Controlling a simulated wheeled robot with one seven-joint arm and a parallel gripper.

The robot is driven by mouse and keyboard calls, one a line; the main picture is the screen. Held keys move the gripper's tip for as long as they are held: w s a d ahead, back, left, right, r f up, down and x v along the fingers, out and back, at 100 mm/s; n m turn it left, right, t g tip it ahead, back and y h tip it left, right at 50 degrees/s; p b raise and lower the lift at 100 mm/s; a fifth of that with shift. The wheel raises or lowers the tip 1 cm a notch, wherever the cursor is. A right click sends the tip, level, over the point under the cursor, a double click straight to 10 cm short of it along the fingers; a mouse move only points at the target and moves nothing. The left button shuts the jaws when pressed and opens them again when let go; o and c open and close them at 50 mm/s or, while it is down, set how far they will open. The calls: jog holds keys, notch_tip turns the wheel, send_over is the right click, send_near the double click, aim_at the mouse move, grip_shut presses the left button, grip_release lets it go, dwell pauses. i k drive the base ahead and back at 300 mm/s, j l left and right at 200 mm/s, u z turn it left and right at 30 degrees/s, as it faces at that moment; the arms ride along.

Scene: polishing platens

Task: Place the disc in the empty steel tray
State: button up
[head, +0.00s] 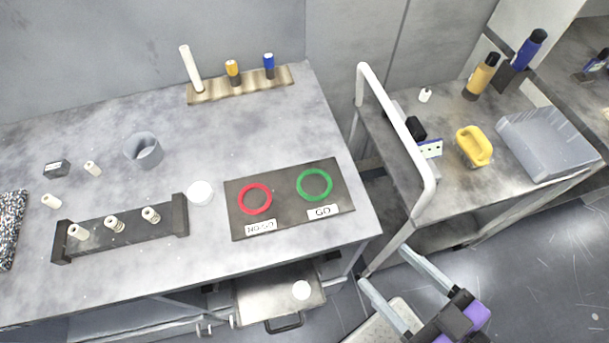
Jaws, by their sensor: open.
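A white round disc (301,290) lies in a shallow steel tray (262,297) with a dark front handle, low at the table's front edge. Another white round piece (200,192) sits on the table, left of the dark gauge board. A second pale metal surface (384,328), perhaps a tray, shows partly at the bottom edge behind my gripper; I cannot tell whether it is empty. My gripper (383,266) is at the lower right, open with nothing between its fingers, to the right of the steel tray and apart from the disc.
The gauge board (290,222) bears a red and a green ring. A dark rack (121,228) with several white pegs and a grey cup (144,150) stand at left. A cart with a white rail (395,125) holds a yellow part (473,146), bottles and a grey bin (550,143).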

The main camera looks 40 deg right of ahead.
aim_at(258, 303)
jog(key=i+u, duration=0.1)
jog(key=u, duration=0.35)
jog(key=i+u, duration=0.15)
jog(key=u, duration=0.3)
jog(key=i+l+u, duration=0.1)
jog(key=u, duration=0.3)
